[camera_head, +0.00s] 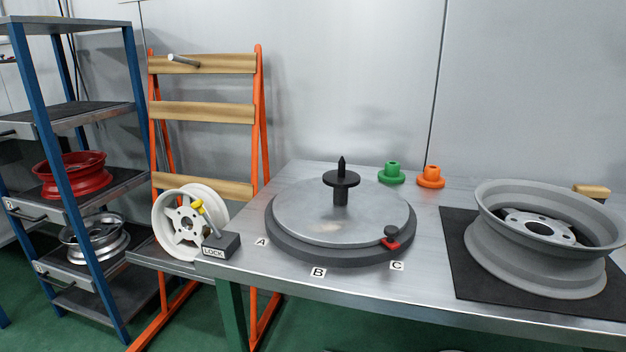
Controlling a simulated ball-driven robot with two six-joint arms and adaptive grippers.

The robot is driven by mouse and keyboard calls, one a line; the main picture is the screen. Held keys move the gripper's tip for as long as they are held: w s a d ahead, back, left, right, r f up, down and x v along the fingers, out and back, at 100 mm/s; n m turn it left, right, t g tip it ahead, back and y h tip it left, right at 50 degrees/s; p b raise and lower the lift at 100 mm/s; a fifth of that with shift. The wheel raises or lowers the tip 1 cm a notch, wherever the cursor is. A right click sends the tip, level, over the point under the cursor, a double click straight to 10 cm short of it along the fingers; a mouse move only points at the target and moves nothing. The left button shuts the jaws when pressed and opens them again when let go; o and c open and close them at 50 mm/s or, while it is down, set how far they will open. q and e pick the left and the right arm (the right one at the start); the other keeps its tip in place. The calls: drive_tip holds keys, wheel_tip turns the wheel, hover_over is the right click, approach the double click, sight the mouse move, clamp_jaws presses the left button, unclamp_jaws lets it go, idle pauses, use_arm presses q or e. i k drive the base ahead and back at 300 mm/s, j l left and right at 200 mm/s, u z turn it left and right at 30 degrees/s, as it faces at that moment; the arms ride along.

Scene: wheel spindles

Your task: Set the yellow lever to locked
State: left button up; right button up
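The yellow lever (198,205) is a yellow knob on a thin metal rod. The rod rises from a dark grey block (222,244) at the table's left front corner and leans to the left. A white label reading LOCK (213,253) is on the block's front. A round turntable (340,215) with a black upright spindle (341,180) stands to the right of the block. A red piece with a dark knob (390,240) sits at its rim near label C. Neither of my grippers is in view.
Labels A, B and C lie around the turntable's front. A grey rim (540,240) lies on a black mat (470,284) at right. A white wheel (172,232) on an orange rack is behind the lever. Shelves (95,115) stand left.

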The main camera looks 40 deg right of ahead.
sight(198, 205)
drive_tip(key=k+z, duration=0.1)
drive_tip(key=z, duration=1.15)
drive_tip(key=k+j+u, duration=0.1)
drive_tip(key=j+u, duration=0.15)
drive_tip(key=k+j+u, duration=0.1)
drive_tip(key=j+u, duration=0.2)
